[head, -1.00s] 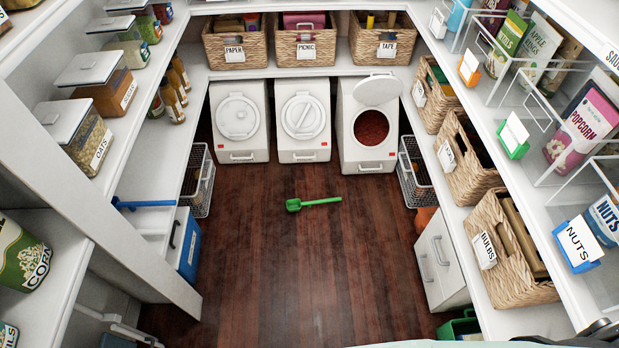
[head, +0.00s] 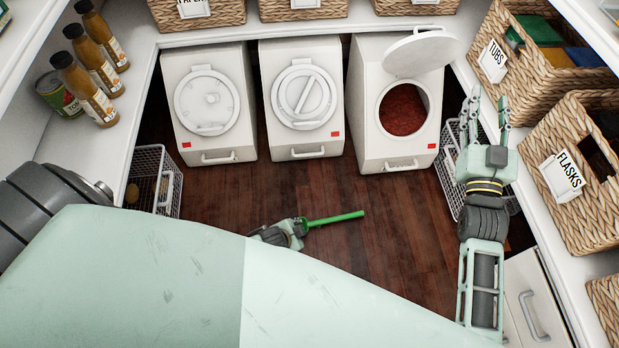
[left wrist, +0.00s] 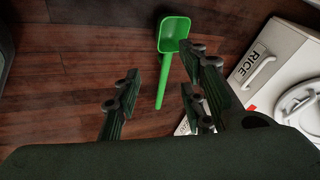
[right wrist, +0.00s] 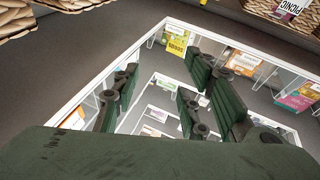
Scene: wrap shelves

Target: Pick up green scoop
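The green scoop's handle (head: 336,218) shows in the head view, pointing right over the dark wood floor. Its bowl is hidden there by my left gripper (head: 292,228). In the left wrist view the whole scoop (left wrist: 172,50) shows, bowl at the top and handle running down between the spread fingers of my left gripper (left wrist: 160,88), nearer the right-hand finger. The fingers look open; I see no grip on the handle. My right gripper (head: 490,108) is raised at the right, open and empty, with its spread fingers also in the right wrist view (right wrist: 158,82).
White bins (head: 208,105) stand behind the scoop; the right one (head: 398,105) has its lid up. Wire baskets (head: 153,180) flank them. Wicker baskets (head: 575,150) line the right shelf near my right arm. Bottles (head: 90,80) stand on the left shelf. Floor right of the scoop is clear.

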